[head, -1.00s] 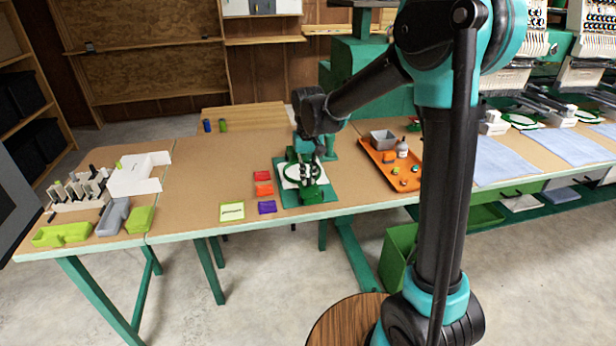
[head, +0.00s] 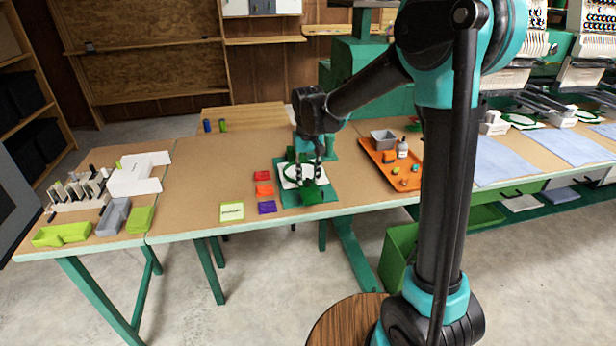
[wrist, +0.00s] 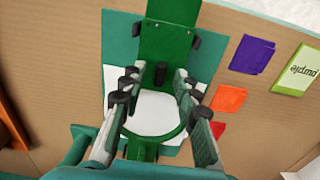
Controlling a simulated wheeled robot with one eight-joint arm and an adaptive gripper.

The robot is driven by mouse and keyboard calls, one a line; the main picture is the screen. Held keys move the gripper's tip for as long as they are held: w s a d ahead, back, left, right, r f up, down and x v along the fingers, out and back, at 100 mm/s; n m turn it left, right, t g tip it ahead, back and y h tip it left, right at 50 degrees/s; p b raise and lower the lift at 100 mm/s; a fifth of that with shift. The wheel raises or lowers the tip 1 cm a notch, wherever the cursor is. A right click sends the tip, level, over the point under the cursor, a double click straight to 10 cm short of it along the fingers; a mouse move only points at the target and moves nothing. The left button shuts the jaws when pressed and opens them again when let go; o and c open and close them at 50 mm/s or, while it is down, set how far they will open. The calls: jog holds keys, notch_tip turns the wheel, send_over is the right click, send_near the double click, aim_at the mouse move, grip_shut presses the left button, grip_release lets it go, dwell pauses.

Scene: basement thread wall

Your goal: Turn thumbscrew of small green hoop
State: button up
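The small green hoop (wrist: 155,138) lies over white cloth on a green fixture board, which also shows in the head view (head: 287,201). A short dark peg, which looks like its thumbscrew (wrist: 160,73), stands at the hoop's far side in the wrist view, beside a green block (wrist: 165,40). My gripper (wrist: 157,75) is open, with one finger on each side of the peg and visible gaps on both sides. In the head view my gripper (head: 308,178) is low over the fixture and hides part of the hoop.
Purple (head: 267,207), orange (head: 265,190) and red (head: 262,175) pieces and a labelled card (head: 232,211) lie left of the fixture. An orange tray (head: 376,168) with small items is to the right. The brown tabletop (head: 200,180) farther left is clear.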

aim_at(308, 180)
notch_tip(308, 180, up, 12)
dwell(0.5)
jog(key=s+d+f+m+t, duration=0.1)
jog(key=s+d+f+t, duration=0.1)
jog(key=s+d+f, duration=0.7)
jog(key=s+d+f+m+t, duration=0.2)
jog(key=s+d+f, duration=0.7)
jog(key=d, duration=0.5)
jog(key=shift+s+d+f, duration=0.3)
jog(key=shift+s+d, duration=0.05)
jog(key=shift+s, duration=0.55)
dwell(2.8)
